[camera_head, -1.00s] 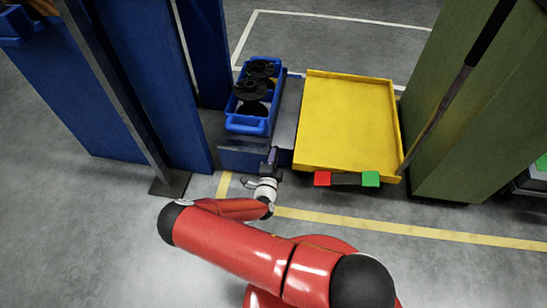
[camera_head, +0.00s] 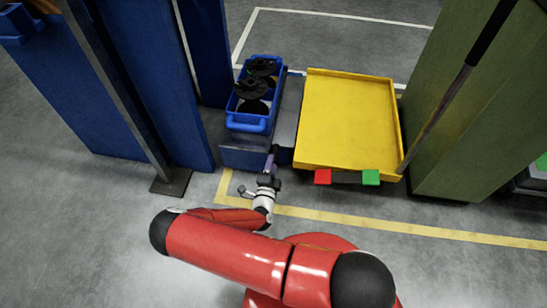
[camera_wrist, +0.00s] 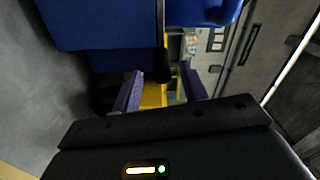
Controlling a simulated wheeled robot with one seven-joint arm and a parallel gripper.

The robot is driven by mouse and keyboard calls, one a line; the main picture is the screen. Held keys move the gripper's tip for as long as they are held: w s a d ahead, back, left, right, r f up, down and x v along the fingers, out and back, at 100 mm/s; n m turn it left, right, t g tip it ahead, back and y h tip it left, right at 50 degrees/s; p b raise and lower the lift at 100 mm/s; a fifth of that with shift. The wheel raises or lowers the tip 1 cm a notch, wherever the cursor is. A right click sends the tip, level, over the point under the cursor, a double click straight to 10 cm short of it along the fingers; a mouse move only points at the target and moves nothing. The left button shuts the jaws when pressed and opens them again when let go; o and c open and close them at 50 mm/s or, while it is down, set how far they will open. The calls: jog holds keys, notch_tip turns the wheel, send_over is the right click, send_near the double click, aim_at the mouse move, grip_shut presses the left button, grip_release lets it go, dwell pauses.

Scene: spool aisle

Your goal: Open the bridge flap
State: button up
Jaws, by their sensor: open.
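A yellow panel with raised edges (camera_head: 348,125), which looks like the bridge flap, lies flat between a blue-grey cart and a green wall. A red block (camera_head: 322,177) and a green block (camera_head: 371,178) sit at its front edge. My gripper (camera_head: 274,152) is just left of the panel's front left corner, at the cart's front end. In the wrist view my gripper (camera_wrist: 164,88) is open, its purple fingers apart. A dark upright piece (camera_wrist: 162,65) shows between them, with yellow behind; I cannot tell whether they touch it.
A blue bin (camera_head: 249,123) with dark spools (camera_head: 253,88) stands on the cart (camera_head: 243,152). Blue panels (camera_head: 135,85) stand at left, with a grey post (camera_head: 112,85). The green wall (camera_head: 458,110) stands at right. The front floor (camera_head: 420,265) is clear, crossed by a yellow line.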

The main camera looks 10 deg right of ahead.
jog(key=shift+v, duration=1.7)
jog(key=shift+s, duration=0.1)
